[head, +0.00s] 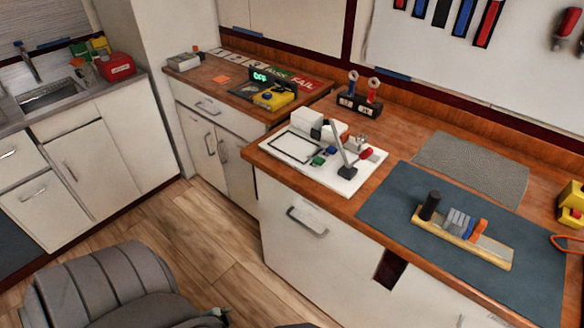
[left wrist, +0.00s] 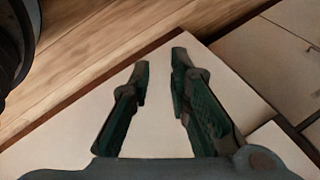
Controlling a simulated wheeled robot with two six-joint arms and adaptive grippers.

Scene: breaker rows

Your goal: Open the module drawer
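A white front with a grey bar handle (head: 307,222) is below the wooden workbench, and it looks closed. Another closed drawer (head: 208,107) with a handle is under the counter further back. No label shows which is the module drawer. My left gripper (head: 218,315) shows only as a small dark green part at the bottom edge of the head view, apart from the fronts. In the left wrist view my left gripper (left wrist: 160,68) is open and empty, with its fingers in front of a pale panel (left wrist: 85,125). No handle shows between them. My right gripper is not in view.
The workbench holds a white board (head: 355,180) with a small stand, a blue mat (head: 400,200) and a wooden block with parts (head: 490,250). A dark gap (head: 390,269) shows in the cabinet front.

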